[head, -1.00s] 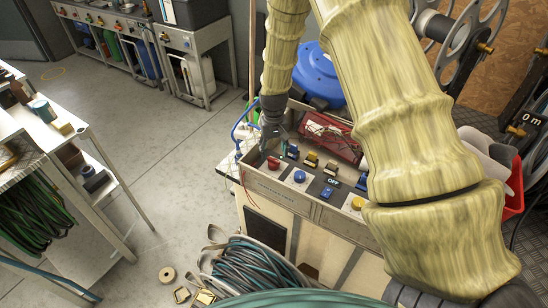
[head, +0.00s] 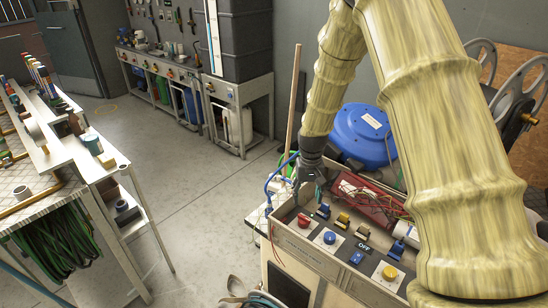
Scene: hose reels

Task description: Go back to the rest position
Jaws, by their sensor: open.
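My gripper (head: 309,186) hangs at the end of my arm, pointing down over the left back part of a control panel (head: 290,240). It is small in the view, with its fingers apart and nothing seen between them. The panel's top carries a red button (head: 303,220), a blue button (head: 329,237) and a yellow button (head: 389,272). Several small switches and a label reading "OFF" sit among them. My upper arm covers the right side of the view and part of the panel's right end.
A red box with wires (head: 372,203) lies behind the buttons. A blue round reel (head: 362,136) stands behind it. A wooden pole (head: 294,95) rises near my gripper's left. A workbench (head: 110,168) stands at the left. The floor between is clear.

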